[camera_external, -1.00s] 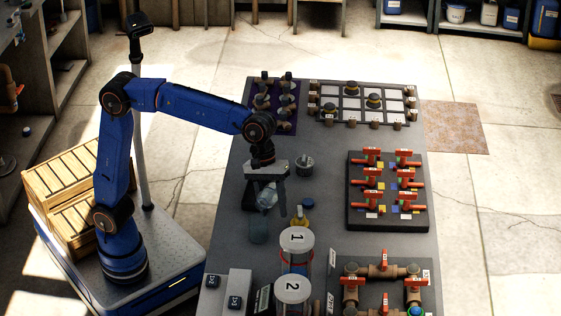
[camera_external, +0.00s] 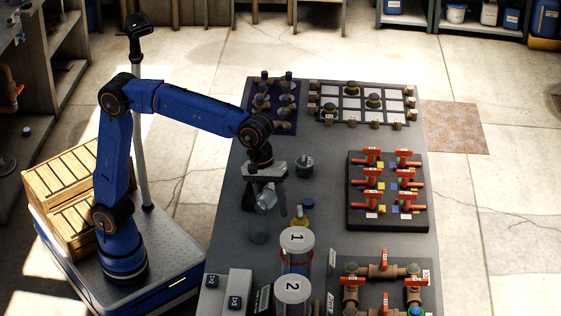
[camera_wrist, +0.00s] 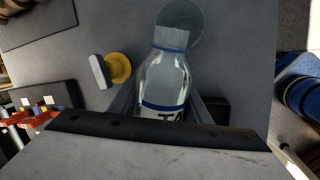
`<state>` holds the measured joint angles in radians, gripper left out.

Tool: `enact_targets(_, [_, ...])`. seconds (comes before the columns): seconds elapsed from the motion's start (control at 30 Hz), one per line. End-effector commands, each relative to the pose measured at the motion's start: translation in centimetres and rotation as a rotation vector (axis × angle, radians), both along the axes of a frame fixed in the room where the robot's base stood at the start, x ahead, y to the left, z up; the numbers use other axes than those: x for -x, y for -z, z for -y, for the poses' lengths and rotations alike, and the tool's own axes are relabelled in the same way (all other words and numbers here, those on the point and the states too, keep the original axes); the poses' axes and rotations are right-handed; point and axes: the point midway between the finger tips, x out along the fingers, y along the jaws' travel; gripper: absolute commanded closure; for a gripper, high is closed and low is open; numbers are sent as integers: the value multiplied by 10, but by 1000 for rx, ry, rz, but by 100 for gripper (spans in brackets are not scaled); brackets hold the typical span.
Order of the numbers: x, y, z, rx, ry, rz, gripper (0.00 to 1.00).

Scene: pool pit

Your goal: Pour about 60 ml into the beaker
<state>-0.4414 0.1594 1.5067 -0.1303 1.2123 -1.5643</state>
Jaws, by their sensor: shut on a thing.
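My gripper (camera_external: 267,193) is shut on a clear bottle (camera_external: 265,203) with blue bands and a partly hidden label. The bottle is tilted, its mouth toward the clear beaker (camera_external: 258,233) on the grey table. In the wrist view the bottle (camera_wrist: 165,78) points up the picture, and its neck overlaps the round beaker (camera_wrist: 184,22). No stream of liquid can be made out, and the beaker's liquid level cannot be read.
A yellow-and-grey item (camera_external: 302,215) stands just right of the beaker. A dark-topped jar (camera_external: 304,166) is right of my gripper. Cylinders marked 1 (camera_external: 297,240) and 2 (camera_external: 293,289) stand nearer the front. A red valve board (camera_external: 388,190) lies at right.

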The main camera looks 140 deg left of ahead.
Motion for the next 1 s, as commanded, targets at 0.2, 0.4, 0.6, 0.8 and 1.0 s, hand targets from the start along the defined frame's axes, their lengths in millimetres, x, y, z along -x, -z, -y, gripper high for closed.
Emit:
enact_targets(0.2, [0,-2,-1,-21,0,-9,82])
enact_targets(0.4, [1,-4,-1,-40,-1,-18,82])
enact_targets(0.6, [1,-5,-2,-60,0,-28,82])
enact_targets(0.8, [1,-6,-2,-64,-1,-31,82])
enact_targets(1.0, [2,-6,-3,-70,0,-33,82])
